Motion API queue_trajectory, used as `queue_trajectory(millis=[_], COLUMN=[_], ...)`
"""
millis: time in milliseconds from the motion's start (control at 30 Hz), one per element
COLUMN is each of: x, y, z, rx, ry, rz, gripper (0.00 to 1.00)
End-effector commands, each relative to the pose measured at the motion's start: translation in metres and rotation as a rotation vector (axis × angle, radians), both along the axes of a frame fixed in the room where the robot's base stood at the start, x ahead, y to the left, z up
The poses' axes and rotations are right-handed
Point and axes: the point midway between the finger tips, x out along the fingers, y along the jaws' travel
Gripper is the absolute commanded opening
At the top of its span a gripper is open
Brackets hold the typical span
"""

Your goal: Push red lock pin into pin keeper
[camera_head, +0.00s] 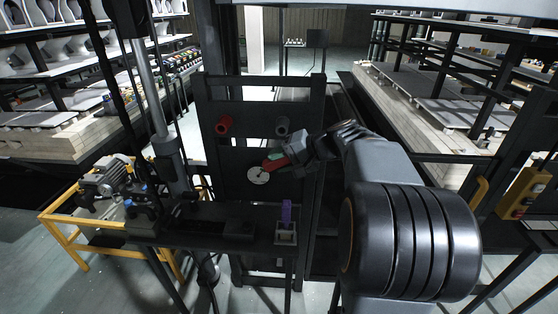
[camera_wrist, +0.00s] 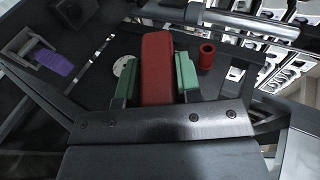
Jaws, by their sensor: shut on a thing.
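My gripper (camera_head: 282,159) is shut on a red bar (camera_wrist: 157,68), with a green pad on each side of it in the wrist view. The red bar also shows in the head view (camera_head: 271,164), its far end over or beside a white disc (camera_head: 258,174) on the dark panel; I cannot tell whether they touch. A red hollow cylinder (camera_head: 223,127) sticks out of the panel at upper left and shows in the wrist view (camera_wrist: 206,55). A grey cylinder (camera_head: 282,126) is at upper right. I cannot tell which red piece is the lock pin or which part is the keeper.
A purple piece (camera_head: 287,213) stands in a pale bracket (camera_head: 285,237) on a dark ledge below the panel. A yellow-framed stand (camera_head: 66,232) with machinery is at left. Loaded kiln racks stand on both sides. Dark posts flank the panel.

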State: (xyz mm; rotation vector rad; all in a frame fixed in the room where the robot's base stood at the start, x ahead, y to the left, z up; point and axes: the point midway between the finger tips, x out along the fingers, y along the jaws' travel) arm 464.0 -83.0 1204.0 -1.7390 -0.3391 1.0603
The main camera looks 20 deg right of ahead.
Motion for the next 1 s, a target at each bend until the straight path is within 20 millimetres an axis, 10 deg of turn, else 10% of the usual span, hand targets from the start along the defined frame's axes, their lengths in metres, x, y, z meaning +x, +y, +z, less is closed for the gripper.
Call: queue_trajectory(millis=[1000], x=[0.054], y=[-0.029], z=[0.001], rx=[-0.001], ry=[-0.002], rz=[0.002], gripper=[0.0])
